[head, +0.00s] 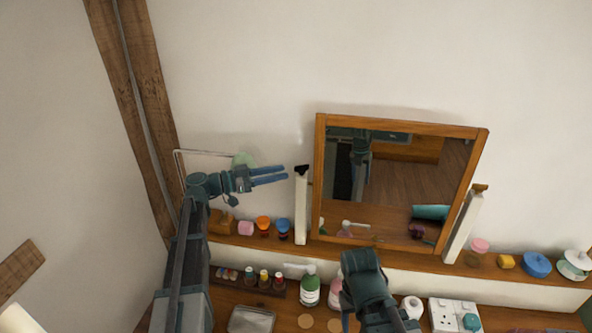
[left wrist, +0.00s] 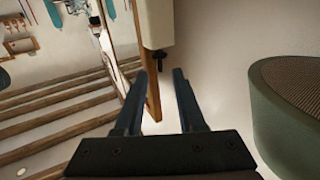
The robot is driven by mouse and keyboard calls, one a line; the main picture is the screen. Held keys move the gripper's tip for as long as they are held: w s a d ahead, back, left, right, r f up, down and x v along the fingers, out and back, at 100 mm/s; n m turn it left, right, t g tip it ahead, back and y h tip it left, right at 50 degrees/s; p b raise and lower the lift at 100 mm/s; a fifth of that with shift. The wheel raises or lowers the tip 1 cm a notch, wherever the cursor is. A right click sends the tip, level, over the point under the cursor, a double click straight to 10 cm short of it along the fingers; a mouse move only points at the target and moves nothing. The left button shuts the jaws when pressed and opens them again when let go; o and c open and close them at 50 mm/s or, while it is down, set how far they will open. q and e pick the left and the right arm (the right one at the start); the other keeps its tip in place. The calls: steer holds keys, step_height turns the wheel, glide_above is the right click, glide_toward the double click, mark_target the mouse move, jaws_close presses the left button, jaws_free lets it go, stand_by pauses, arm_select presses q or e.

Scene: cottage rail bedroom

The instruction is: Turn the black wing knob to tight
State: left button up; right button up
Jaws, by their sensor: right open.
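The black wing knob (head: 301,170) sits at the top of the white post on the left of the tilted mirror. In the left wrist view the knob (left wrist: 159,62) shows beyond my fingertips, at the end of the white post (left wrist: 159,22). My left gripper (head: 286,173) points right at the knob, just short of it. In the left wrist view my left gripper (left wrist: 160,72) has its fingers apart with nothing between them. My right gripper (head: 346,321) is low in front of the mirror, mostly hidden behind its own wrist; one finger shows.
The wood-framed mirror (head: 319,200) leans between two white posts; the right post (head: 463,228) has a brown knob. A green round thing (left wrist: 282,125) is close on the right.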

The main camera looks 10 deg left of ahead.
mark_target(296, 171)
arm_select(q)
steer(key=shift+x, duration=3.1)
jaws_close()
steer(key=shift+w, duration=0.1)
